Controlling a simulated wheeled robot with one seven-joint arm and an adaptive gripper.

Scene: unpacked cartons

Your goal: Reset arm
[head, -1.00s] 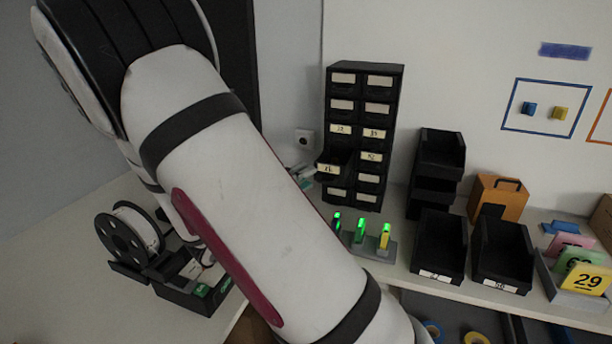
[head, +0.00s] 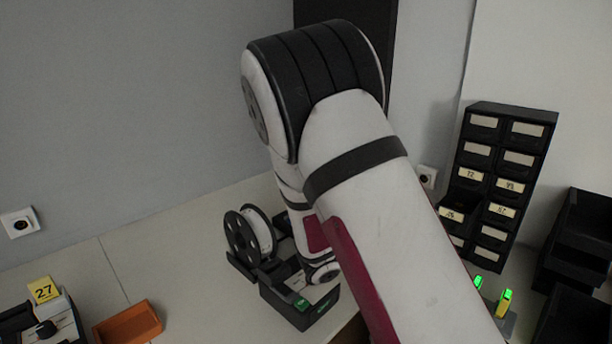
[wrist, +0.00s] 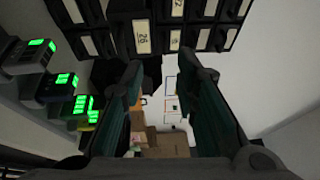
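My gripper (wrist: 162,95) shows in the wrist view with its two fingers wide apart and nothing between them. It is open. Beyond the fingertips are the fronts of a black drawer cabinet (wrist: 190,32), one drawer labelled 26. In the head view my arm reaches across the middle, and the gripper itself cannot be made out there. The same black drawer cabinet (head: 481,158) stands against the wall at the right, with one drawer pulled out on its left side.
A black holder with a white spool (head: 259,233) and a black bin (head: 318,312) stand on the counter near my arm. An orange tray (head: 128,325) and a yellow 27 card (head: 43,290) are at lower left. Green-lit devices (wrist: 85,105) line the left of the wrist view. Black bins (head: 582,232) stand at right.

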